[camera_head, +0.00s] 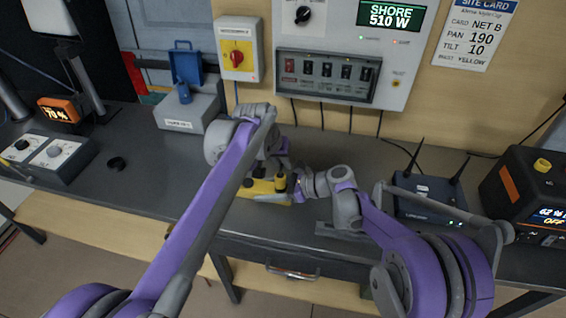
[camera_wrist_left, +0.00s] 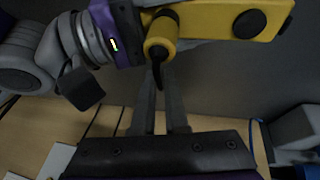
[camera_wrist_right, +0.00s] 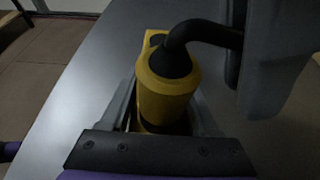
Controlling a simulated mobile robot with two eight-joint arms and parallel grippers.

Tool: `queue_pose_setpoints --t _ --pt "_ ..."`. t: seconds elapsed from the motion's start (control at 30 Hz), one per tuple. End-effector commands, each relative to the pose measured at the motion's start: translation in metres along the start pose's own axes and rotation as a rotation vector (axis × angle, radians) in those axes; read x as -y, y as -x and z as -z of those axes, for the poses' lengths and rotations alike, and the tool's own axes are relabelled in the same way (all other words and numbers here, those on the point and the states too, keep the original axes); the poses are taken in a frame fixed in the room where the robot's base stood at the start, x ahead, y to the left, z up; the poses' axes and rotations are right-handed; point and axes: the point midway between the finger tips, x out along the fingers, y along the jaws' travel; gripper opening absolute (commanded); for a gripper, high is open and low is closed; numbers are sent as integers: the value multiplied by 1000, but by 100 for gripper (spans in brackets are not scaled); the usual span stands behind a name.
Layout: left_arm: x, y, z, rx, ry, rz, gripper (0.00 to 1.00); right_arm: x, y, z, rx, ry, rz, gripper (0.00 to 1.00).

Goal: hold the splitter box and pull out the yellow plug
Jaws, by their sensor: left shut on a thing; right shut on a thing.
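The yellow splitter box (camera_head: 246,192) lies on the dark bench near its front edge, partly hidden by my arms. Its yellow body with a black round cap also shows in the left wrist view (camera_wrist_left: 215,20). The yellow plug (camera_wrist_right: 165,90) has a black bent cable boot and stands at one end of the box. I cannot tell whether the plug is fully seated.
A wall power panel (camera_head: 335,75) has cables hanging behind the bench.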

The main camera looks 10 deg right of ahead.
Motion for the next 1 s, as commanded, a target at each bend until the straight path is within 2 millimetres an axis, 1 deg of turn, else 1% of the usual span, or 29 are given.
queue_pose_setpoints --t 0.4,1.0 --pt "0 1 0 0 0 0 0 0 0 0 1 0 0 0" --pt "-3 14 6 0 0 0 0 0 0 0 0 0 0 0"
